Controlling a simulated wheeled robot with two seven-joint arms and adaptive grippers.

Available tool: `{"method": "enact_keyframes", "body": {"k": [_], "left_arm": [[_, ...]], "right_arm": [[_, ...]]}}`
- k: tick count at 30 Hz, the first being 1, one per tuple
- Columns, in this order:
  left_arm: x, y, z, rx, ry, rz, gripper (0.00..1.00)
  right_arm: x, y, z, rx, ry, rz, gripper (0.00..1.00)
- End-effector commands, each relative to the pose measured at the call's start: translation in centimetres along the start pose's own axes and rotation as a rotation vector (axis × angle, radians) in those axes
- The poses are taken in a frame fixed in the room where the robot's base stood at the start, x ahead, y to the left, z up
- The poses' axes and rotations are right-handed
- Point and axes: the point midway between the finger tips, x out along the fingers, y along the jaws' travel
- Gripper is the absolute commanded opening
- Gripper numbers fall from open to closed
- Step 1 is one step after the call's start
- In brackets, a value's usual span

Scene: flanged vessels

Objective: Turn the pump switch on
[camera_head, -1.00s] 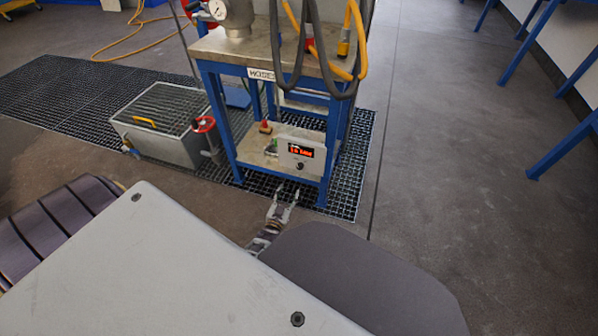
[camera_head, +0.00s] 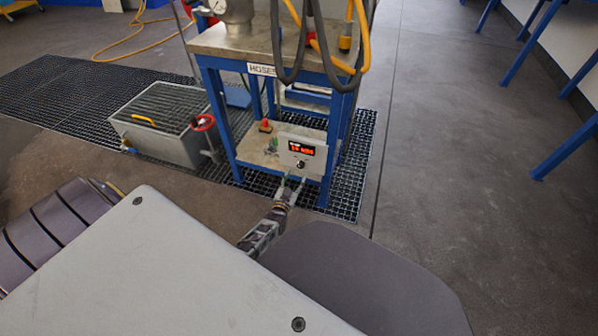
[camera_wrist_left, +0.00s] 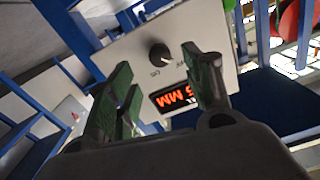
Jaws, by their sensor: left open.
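The pump control box (camera_head: 301,154) is a pale panel with a red lit display, on the lower shelf of the blue-framed hose stand. Its switch is a round black knob (camera_head: 300,164) below the display. In the left wrist view the knob (camera_wrist_left: 159,54) shows with a white pointer mark and small lettering beside it. My left gripper (camera_head: 293,181) is open, just in front of and below the box. In the left wrist view its fingers (camera_wrist_left: 160,85) are spread in front of the panel, apart from the knob as far as I can tell. My right gripper is not in view.
The stand's blue legs (camera_head: 330,165) rise on both sides of the box. A grey tank (camera_head: 160,125) with a red valve wheel (camera_head: 203,122) stands to the left. Hoses (camera_head: 318,60) hang over the upper top. The floor (camera_head: 450,150) to the right is clear.

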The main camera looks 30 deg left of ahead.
Motion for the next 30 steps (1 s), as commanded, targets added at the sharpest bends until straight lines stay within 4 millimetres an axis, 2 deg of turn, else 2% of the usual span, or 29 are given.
{"method": "enact_keyframes", "body": {"k": [15, 21, 30], "left_arm": [[5.0, 0.0, 0.1, 0.001, 0.002, 0.0, 0.51], [5.8, 0.0, 0.1, 0.001, 0.0, 0.0, 0.51], [6.0, 0.0, 0.0, 0.001, 0.0, 0.0, 0.51]], "right_arm": [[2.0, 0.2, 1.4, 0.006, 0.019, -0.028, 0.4], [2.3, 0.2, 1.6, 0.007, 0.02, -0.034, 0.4], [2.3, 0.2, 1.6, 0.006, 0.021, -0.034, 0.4]]}}
